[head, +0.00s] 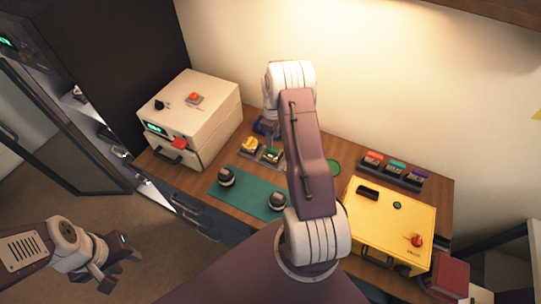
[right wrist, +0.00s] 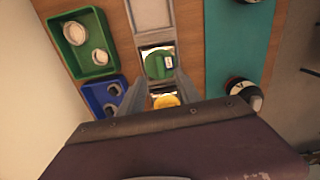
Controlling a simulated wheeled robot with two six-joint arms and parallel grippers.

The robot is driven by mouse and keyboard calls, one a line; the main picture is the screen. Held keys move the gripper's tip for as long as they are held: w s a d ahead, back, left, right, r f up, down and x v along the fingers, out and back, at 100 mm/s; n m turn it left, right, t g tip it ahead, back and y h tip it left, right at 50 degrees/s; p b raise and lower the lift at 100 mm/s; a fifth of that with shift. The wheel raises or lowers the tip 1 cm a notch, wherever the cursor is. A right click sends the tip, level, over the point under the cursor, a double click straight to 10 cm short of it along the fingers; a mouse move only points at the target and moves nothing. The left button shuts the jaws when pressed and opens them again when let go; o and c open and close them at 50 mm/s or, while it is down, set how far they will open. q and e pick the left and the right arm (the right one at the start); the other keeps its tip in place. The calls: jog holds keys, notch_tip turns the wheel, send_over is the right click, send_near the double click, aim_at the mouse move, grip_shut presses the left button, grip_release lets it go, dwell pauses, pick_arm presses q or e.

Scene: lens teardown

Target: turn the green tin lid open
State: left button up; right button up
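The green tin lid (right wrist: 158,63) is round with a small white mark, and sits in a square slot in the right wrist view. It also shows in the head view (head: 271,155), left of my right arm. My right gripper (right wrist: 160,76) is open, its two fingers on either side of the lid; I cannot tell whether they touch it. A yellow lid (right wrist: 166,101) sits in the neighbouring slot, partly hidden by my wrist. My left gripper (head: 117,268) is open and empty, low at the left, away from the bench.
A teal mat (head: 245,187) carries two dark round lens parts. A green tray (right wrist: 72,62) and a blue tray (right wrist: 92,104) hold small round parts. A cream box (head: 200,110) stands left, a yellow box (head: 375,225) right. A rack (head: 398,178) holds coloured blocks.

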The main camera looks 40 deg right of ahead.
aim_at(272, 150)
notch_tip(272, 150, up, 6)
jog(key=p, duration=0.4)
dwell(0.5)
